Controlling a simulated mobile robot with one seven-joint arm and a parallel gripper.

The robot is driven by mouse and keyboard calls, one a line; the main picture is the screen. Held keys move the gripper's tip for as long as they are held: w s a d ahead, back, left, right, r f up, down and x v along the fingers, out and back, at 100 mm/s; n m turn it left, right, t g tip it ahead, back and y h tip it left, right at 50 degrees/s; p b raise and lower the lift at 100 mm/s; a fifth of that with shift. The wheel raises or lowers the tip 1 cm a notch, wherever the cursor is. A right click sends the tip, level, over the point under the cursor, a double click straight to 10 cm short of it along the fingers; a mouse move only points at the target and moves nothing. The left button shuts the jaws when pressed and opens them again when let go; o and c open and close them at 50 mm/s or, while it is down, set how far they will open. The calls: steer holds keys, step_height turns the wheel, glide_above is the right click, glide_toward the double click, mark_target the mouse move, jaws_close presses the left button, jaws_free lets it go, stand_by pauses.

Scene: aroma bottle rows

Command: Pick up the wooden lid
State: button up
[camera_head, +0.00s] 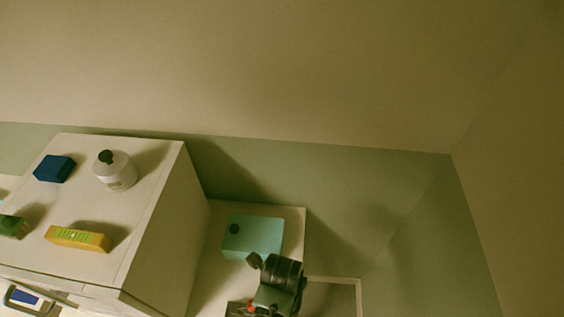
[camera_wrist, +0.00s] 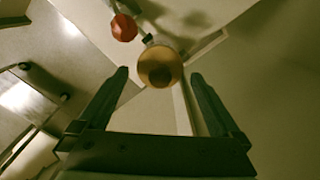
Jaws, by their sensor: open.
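A round, golden-brown wooden lid (camera_wrist: 160,66) shows in the wrist view, just above the picture's middle. It is seen nearly face-on, and what lies beneath it is mostly hidden. My gripper (camera_wrist: 160,74) is open, with one dark finger to the left of the lid and one to the right. In the picture the lid lies between the fingertips, with a gap on both sides. I cannot tell how far below the fingertips it is. I cannot make out the lid in the head view, where a dark part of my arm covers part of the low surface.
A red round object (camera_wrist: 123,27) is close to the lid, up and left. In the head view a teal box (camera_head: 265,236) stands on a low pale surface (camera_head: 295,219). A higher white cabinet (camera_head: 158,238) beside it bears a white bottle (camera_head: 116,173) and a yellow box (camera_head: 78,238).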

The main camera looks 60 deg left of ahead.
steer(key=shift+f, duration=1.3)
steer(key=shift+c, duration=0.3)
steer(key=c, duration=1.1)
steer(key=shift+r, duration=0.15)
